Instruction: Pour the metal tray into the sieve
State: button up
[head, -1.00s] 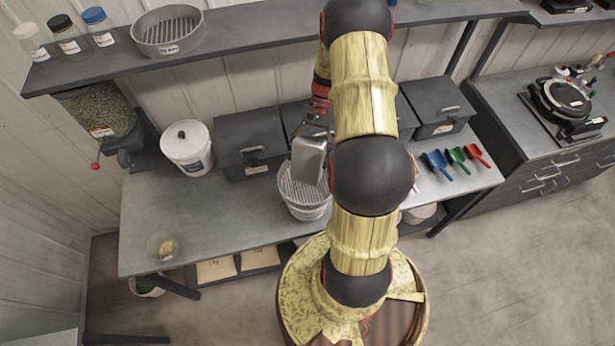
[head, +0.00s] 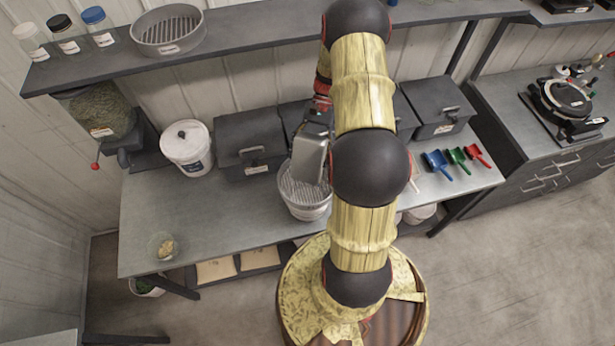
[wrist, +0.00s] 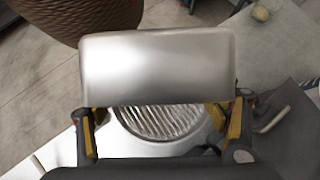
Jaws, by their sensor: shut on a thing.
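The metal tray (head: 309,158) is held steeply tilted over the sieve, its outside facing the head camera. In the wrist view the shiny tray (wrist: 155,68) spans the space in front of my fingers. My gripper (head: 319,117) is shut on the tray, partly hidden behind my arm; its yellow-edged fingers (wrist: 165,128) show in the wrist view. The sieve (head: 290,191) rests on top of a white bucket (head: 308,211), and its ribbed mesh (wrist: 160,122) shows below the tray. The tray's inside is hidden, and I cannot tell whether anything is falling from it.
A white lidded bucket (head: 187,148) stands left on the bench, and dark bins (head: 245,140) line the wall. A clear cup (head: 162,246) sits at the front left. Blue, green and red scoops (head: 457,160) lie right. The bench's left middle is free.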

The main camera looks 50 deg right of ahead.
jog(key=shift+d, duration=0.1)
dwell(0.5)
jog(key=shift+s+a+r+h, duration=0.1)
jog(key=shift+a+r+h, duration=0.1)
jog(key=shift+a+h, duration=0.15)
jog(key=shift+s+a+t+h, duration=0.35)
jog(key=shift+a+t+h, duration=0.15)
jog(key=shift+a+h, duration=0.15)
jog(key=shift+s+a+t+h, duration=0.2)
jog(key=shift+a+t+h, duration=0.15)
jog(key=shift+h, duration=0.25)
jog(key=shift+b, duration=0.3)
